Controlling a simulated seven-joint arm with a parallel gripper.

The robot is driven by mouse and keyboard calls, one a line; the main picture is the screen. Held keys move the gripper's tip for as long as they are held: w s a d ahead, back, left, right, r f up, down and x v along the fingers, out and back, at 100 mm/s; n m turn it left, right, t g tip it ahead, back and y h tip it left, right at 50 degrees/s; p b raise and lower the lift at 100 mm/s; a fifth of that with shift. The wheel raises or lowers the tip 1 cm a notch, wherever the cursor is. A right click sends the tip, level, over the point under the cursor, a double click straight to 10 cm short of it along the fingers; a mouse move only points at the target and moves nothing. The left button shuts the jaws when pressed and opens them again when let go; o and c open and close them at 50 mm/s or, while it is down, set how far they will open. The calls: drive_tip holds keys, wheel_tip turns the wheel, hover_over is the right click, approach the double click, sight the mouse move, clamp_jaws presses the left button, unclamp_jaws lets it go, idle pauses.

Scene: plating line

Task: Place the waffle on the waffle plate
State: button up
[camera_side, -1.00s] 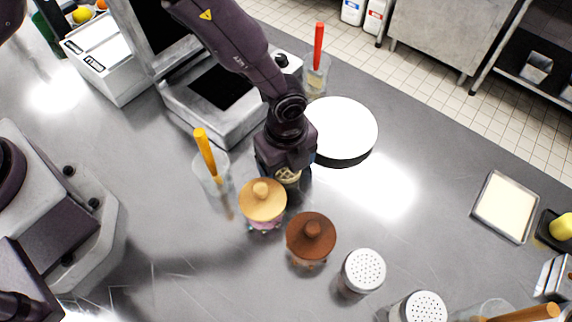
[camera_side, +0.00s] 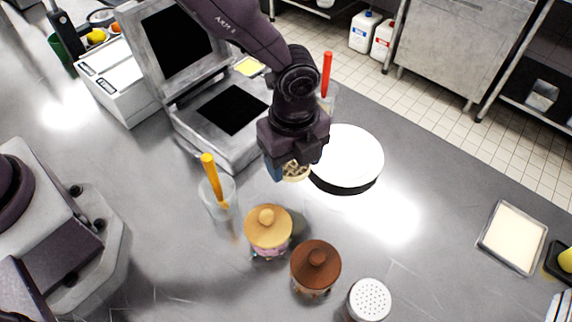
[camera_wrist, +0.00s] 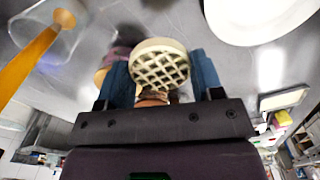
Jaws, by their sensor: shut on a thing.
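My gripper (camera_wrist: 160,82) is shut on the round, pale waffle (camera_wrist: 158,66), with a blue finger on each side of it. In the side view the waffle (camera_side: 295,171) shows partly below my gripper (camera_side: 287,170), held above the counter. The white round waffle plate (camera_side: 350,158) sits on a dark base to the right of the gripper and just behind it. In the wrist view part of the plate (camera_wrist: 255,12) shows at the top right, apart from the waffle.
A clear cup with an orange-handled utensil (camera_side: 213,180) stands to the left. A tan-lidded jar (camera_side: 268,228), a brown-lidded jar (camera_side: 315,264) and a shaker (camera_side: 369,299) stand in front. A waffle iron (camera_side: 225,115) is behind left. A pale tray (camera_side: 513,237) is at right.

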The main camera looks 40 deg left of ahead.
drive_tip(key=w+a+r+n, duration=0.3)
drive_tip(key=a+r, duration=0.6)
drive_tip(key=a, duration=0.4)
drive_tip(key=s+a+m, duration=0.3)
drive_tip(key=s+a, duration=0.6)
drive_tip(key=s, duration=0.2)
hover_over(233, 107)
drive_tip(key=s, duration=0.1)
drive_tip(key=shift+m, duration=0.3)
wheel_tip(233, 107, down, 8)
drive_tip(key=shift+f, duration=0.1)
drive_tip(key=shift+w+f, duration=0.4)
drive_tip(key=shift+f, duration=1.55)
